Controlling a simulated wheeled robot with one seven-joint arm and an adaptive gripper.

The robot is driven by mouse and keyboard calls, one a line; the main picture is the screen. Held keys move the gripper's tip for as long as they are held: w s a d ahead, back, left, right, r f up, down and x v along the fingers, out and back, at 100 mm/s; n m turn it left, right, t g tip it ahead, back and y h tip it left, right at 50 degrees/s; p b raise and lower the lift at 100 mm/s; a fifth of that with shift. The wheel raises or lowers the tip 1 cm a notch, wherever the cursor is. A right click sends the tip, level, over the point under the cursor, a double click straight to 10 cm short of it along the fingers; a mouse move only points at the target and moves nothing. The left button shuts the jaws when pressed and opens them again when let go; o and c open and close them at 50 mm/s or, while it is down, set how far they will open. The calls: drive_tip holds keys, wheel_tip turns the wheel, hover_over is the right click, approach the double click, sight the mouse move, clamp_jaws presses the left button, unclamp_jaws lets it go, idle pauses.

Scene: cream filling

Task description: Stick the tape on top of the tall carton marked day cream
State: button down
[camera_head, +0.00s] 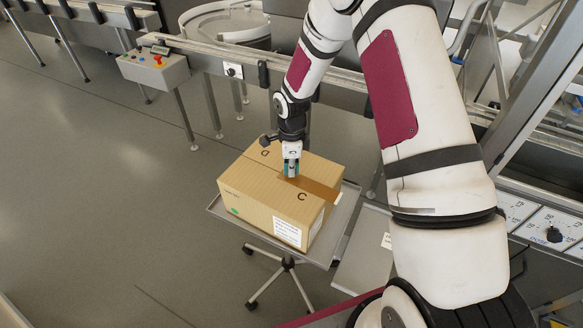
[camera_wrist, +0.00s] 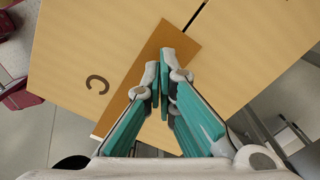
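One cardboard carton (camera_head: 262,200) stands on a small wheeled stand in the head view. Its top shows the letter C and another letter. The print on its sides is too small to read. A strip of brown tape (camera_head: 318,189) lies along the top seam toward the right edge; it also shows in the wrist view (camera_wrist: 187,42). My gripper (camera_head: 291,174) points down at the carton's top, over the tape. In the wrist view my gripper's fingertips (camera_wrist: 161,76) are nearly together above the strip. Nothing is clearly pinched between them, and the tips hide part of the tape.
The stand's grey tray (camera_head: 225,212) shows around the carton. A conveyor rail runs behind, with a control box (camera_head: 154,68) at the left. A panel with dials (camera_head: 553,234) is at the right. The floor to the left is clear.

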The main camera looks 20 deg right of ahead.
drive_tip(key=shift+f, duration=0.65)
idle(0.4)
drive_tip(key=shift+r, duration=0.1)
drive_tip(key=shift+r+p, duration=0.45)
drive_tip(key=shift+r, duration=2.5)
drive_tip(key=shift+r, duration=0.15)
drive_tip(key=s+r+n+t, duration=0.1)
drive_tip(key=s+r+n, duration=0.35)
drive_tip(key=r, duration=0.65)
drive_tip(key=s+r+n+t, duration=0.25)
drive_tip(key=r+n, duration=0.25)
drive_tip(key=r, duration=0.7)
drive_tip(key=s+r+n+t, duration=0.1)
drive_tip(key=s+r+n, duration=0.3)
drive_tip(key=s, duration=0.6)
drive_tip(key=s+r+n+t+b, duration=0.1)
drive_tip(key=s+r+n, duration=0.4)
drive_tip(key=s, duration=0.5)
drive_tip(key=shift+s+r+n, duration=0.15)
drive_tip(key=shift+s+n, duration=0.15)
drive_tip(key=shift+n, duration=0.95)
